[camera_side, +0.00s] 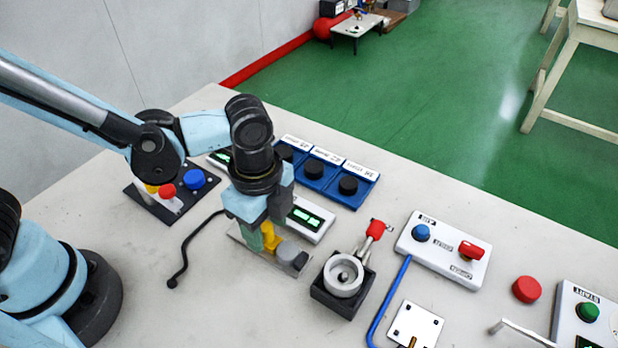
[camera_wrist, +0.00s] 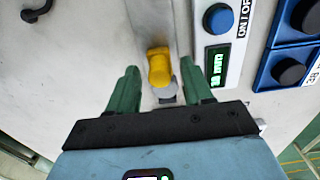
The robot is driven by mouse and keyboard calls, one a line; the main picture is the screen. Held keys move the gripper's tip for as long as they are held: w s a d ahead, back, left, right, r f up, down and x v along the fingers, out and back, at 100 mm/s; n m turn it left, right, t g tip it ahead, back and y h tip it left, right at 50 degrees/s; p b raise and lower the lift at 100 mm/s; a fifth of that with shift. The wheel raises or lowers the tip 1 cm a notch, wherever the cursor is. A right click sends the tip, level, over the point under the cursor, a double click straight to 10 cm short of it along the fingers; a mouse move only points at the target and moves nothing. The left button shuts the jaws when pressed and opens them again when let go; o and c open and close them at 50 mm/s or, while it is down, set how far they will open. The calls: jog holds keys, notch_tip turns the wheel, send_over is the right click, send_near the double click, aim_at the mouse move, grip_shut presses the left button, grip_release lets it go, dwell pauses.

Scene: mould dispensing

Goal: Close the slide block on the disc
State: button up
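My gripper (camera_side: 262,240) points down over a flat metal plate or rail (camera_side: 240,238), and its green fingers are apart. In the wrist view the open gripper (camera_wrist: 159,72) has a finger on each side of a yellow knob (camera_wrist: 159,66), with gaps showing on both sides. The yellow knob (camera_side: 271,238) stands on the plate next to a grey rounded block (camera_side: 291,254). Part of this grey block (camera_wrist: 163,90) shows below the knob in the wrist view. I cannot tell which piece is the slide block or the disc. One finger is mostly hidden in the side view.
A black holder (camera_side: 326,291) with a grey round cup (camera_side: 344,275) and a red-handled lever (camera_side: 375,230) stands just right of the plate. A display box (camera_side: 309,219) is close behind my gripper. A bent black rod (camera_side: 186,252) lies at left. A blue tube (camera_side: 388,303) lies at right.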

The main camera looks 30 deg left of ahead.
aim_at(265, 226)
notch_tip(265, 226, up, 12)
dwell(0.9)
jog(key=shift+c, duration=0.3)
